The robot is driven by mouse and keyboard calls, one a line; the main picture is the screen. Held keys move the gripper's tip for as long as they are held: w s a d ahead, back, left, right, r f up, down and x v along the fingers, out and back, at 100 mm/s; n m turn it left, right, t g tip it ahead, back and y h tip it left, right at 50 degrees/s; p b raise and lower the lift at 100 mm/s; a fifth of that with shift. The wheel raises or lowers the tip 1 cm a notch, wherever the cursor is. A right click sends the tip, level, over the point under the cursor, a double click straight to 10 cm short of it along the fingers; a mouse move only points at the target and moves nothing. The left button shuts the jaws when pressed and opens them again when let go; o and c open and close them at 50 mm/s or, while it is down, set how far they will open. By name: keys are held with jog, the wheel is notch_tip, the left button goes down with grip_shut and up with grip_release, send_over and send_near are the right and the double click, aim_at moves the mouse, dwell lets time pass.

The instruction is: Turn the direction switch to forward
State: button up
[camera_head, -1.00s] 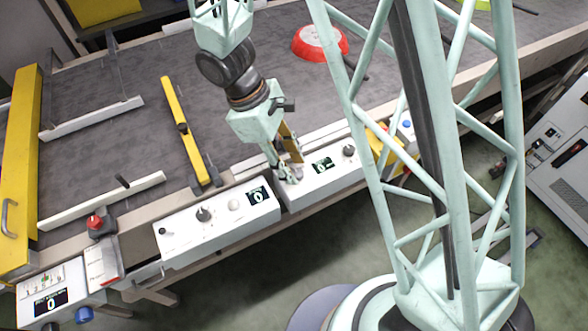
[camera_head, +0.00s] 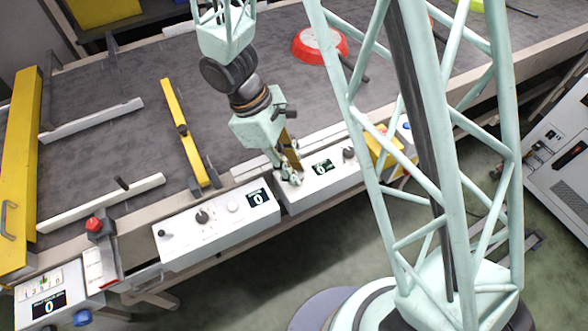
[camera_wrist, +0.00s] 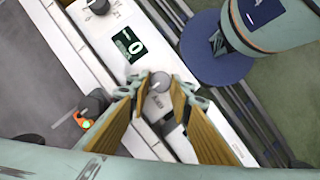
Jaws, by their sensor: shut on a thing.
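My gripper (camera_head: 290,179) points down at the left end of the right-hand white control box (camera_head: 318,184). In the wrist view my gripper (camera_wrist: 160,92) has its two fingertips on either side of a small round grey knob (camera_wrist: 160,82), which I take to be the direction switch. The fingers are shut on it. A pale mark shows on the knob's top, but I cannot tell its setting. A small display (camera_wrist: 131,45) reading 0 sits beside the knob. In the head view the fingers hide the knob.
Another white control box (camera_head: 215,228) with knobs and a display stands to the left. Yellow and white guide bars and a red button (camera_head: 94,224) are at the left.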

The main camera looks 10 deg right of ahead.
jog(key=shift+m, duration=0.4)
jog(key=shift+w+d+r+m+g+y+p, duration=0.1)
jog(key=shift+m+g+y+p, duration=0.15)
jog(key=shift+m+p, duration=0.3)
jog(key=shift+w+d+m+g+y+p, duration=0.15)
jog(key=shift+m+g+p, duration=0.1)
jog(key=shift+m+p, duration=0.3)
jog(key=m+g+y+p, duration=0.1)
jog(key=m, duration=0.3)
jog(key=shift+m+p, duration=0.3)
jog(key=shift+m, duration=0.1)
jog(key=o, duration=0.8)
jog(key=shift+o, duration=0.2)
jog(key=shift+y, duration=0.3)
